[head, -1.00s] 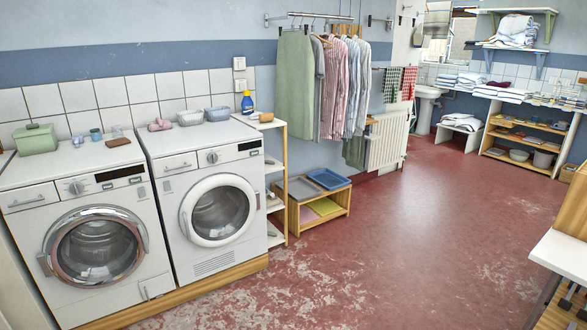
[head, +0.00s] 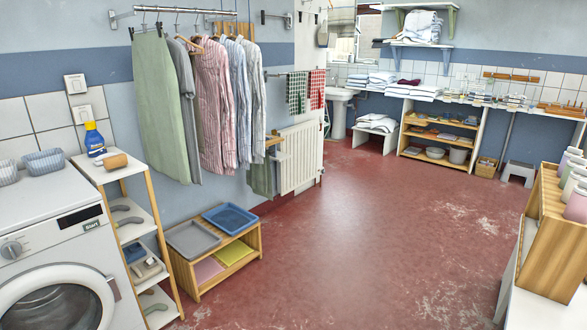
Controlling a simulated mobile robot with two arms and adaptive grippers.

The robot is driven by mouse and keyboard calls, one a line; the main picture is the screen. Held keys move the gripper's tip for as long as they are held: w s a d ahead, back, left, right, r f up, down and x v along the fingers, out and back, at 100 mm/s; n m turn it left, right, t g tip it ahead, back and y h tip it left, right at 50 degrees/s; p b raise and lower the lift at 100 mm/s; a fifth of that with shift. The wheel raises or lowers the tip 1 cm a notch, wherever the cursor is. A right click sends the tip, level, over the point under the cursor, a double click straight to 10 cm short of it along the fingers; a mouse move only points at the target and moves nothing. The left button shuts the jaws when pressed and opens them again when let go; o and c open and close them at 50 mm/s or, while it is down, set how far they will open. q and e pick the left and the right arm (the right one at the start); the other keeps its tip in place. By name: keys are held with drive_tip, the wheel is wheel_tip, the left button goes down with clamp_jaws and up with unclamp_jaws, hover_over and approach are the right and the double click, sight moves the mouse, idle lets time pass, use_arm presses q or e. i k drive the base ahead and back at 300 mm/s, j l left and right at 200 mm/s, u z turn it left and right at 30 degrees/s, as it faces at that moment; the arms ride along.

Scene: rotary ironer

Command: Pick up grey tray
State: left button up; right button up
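The grey tray (head: 193,238) lies on the left half of the top of a low wooden shelf unit (head: 190,279), under the hanging clothes. A blue tray (head: 230,218) lies beside it on the right half of the same top. Both trays look empty and shallow, with raised rims. Neither of my grippers shows in the head view.
A narrow shelf rack (head: 145,228) and a washing machine (head: 65,235) stand left of the low unit. A radiator (head: 299,156) is behind it. A wooden crate (head: 546,232) with bottles sits on a white table at right. The red floor (head: 350,240) between is clear.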

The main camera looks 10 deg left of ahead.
sight(192, 240)
drive_tip(key=i, duration=2.1)
drive_tip(key=i+l+u, duration=0.1)
drive_tip(key=i+u, duration=0.25)
drive_tip(key=i, duration=0.25)
drive_tip(key=i+l+u, duration=0.35)
drive_tip(key=i, duration=0.25)
drive_tip(key=i+l+u, duration=0.35)
drive_tip(key=i, duration=0.2)
drive_tip(key=i+l+u, duration=0.75)
drive_tip(key=l+u, duration=0.2)
drive_tip(key=l, duration=0.25)
